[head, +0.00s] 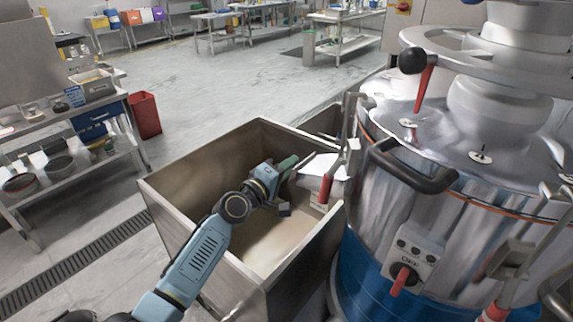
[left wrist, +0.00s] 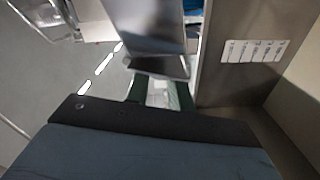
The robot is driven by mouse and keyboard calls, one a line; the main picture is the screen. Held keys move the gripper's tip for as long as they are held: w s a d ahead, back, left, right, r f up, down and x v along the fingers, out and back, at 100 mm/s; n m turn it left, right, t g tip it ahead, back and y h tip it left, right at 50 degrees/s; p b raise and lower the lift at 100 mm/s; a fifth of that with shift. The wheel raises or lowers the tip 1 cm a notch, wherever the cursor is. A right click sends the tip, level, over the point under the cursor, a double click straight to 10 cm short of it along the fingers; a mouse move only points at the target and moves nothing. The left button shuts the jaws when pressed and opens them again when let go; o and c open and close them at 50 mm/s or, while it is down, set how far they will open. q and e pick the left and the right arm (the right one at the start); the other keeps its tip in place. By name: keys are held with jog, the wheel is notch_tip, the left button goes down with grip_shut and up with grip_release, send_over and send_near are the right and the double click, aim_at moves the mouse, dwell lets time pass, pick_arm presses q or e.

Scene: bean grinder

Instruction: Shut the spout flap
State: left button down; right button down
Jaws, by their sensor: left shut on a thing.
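The grinder (head: 375,220) is a big steel drum with a blue base at the right. Its spout (head: 323,165) shows pale on the drum's left side, over a steel bin. My left gripper (head: 291,166) reaches over the bin to the spout, its green fingers shut at the spout's outer end, on what looks like the spout flap. The flap's outline is partly hidden by the fingers. In the left wrist view a grey metal plate (left wrist: 150,28) with a lower lip stands just beyond the dark green fingers (left wrist: 160,92). My right gripper is out of view.
The open steel bin (head: 180,195) surrounds my left forearm, its walls close by. A red-handled lever (head: 326,186) hangs beside the spout. A control box (head: 410,255) with a red knob is on the drum. Open floor lies beyond the bin.

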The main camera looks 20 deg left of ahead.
pick_arm(q)
jog(key=shift+s+d+f+n, duration=0.1)
jog(key=shift+d+f+n, duration=0.15)
jog(key=shift+n, duration=0.55)
jog(key=shift+s+d+f+n, duration=0.1)
jog(key=shift+f+n, duration=0.15)
jog(key=shift+n, duration=0.55)
jog(key=c, duration=1.2)
grip_release()
jog(key=shift+c, duration=0.2)
jog(key=v, duration=1.3)
jog(key=shift+s, duration=0.2)
